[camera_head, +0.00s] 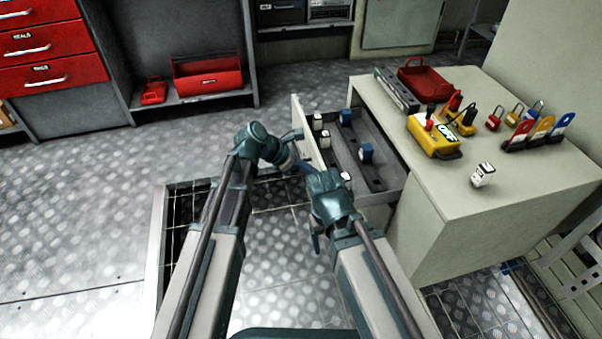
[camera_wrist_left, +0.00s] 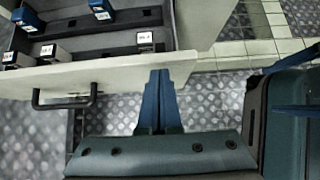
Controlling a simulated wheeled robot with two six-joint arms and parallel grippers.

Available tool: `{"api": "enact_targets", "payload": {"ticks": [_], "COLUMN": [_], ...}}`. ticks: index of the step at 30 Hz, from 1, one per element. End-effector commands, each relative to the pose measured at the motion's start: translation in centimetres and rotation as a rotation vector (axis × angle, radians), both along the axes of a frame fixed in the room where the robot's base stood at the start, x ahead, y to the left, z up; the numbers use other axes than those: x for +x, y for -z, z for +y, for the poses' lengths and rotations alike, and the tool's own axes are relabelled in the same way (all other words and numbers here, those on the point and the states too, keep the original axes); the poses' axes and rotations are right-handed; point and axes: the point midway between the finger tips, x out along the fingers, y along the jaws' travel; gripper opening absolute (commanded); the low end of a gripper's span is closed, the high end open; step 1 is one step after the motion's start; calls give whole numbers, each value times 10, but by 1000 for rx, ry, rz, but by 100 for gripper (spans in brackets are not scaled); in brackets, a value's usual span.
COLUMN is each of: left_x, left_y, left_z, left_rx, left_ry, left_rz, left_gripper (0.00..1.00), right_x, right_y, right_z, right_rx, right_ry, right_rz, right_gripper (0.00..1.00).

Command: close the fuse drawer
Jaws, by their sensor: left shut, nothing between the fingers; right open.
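The fuse drawer (camera_head: 384,178) stands pulled out from the left side of the pale cabinet (camera_head: 440,200). White and blue fuses stand inside it. Its pale front panel (camera_wrist_left: 110,72) with a dark bar handle (camera_wrist_left: 66,104) crosses the left wrist view. My left gripper (camera_head: 304,167) is shut and empty at the outer side of the front panel. Its blue fingers (camera_wrist_left: 160,78) overlap the panel near its right end; I cannot tell whether they touch it. My right gripper (camera_head: 316,238) is open in front of the drawer's near end, its fingers partly hidden by its own arm.
On the cabinet top are a red tray (camera_head: 424,82), a yellow tester (camera_head: 434,136), several padlocks and tags, and a loose white fuse (camera_head: 482,175). A red toolbox (camera_head: 207,78) sits on a low shelf. Open metal floor lies to the left.

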Motion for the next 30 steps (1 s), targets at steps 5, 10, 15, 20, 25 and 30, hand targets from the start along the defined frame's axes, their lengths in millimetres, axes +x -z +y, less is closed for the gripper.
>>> {"api": "enact_targets", "payload": {"ticks": [5, 10, 15, 20, 25, 30], "left_x": [1, 1, 1, 5, 14, 27], "left_y": [0, 0, 0, 0, 0, 0], "left_z": [-5, -5, -6, -18, -50, -94], "left_rx": [0, 0, 0, 0, -1, 0], "left_ry": [1, 1, 1, 3, 6, 6], "left_rz": [-1, -1, -1, 0, 0, -1], "left_gripper": [0, 0, 0, 0, 0, 0], "right_x": [0, 0, 0, 0, 0, 0], "right_y": [0, 0, 0, 0, 0, 0], "right_z": [0, 0, 0, 0, 0, 0], "right_rx": [0, 0, 0, 0, 0, 0], "right_ry": [0, 0, 0, 0, 0, 0], "right_rz": [0, 0, 0, 0, 0, 0], "right_gripper": [72, 72, 72, 72, 72, 72]}}
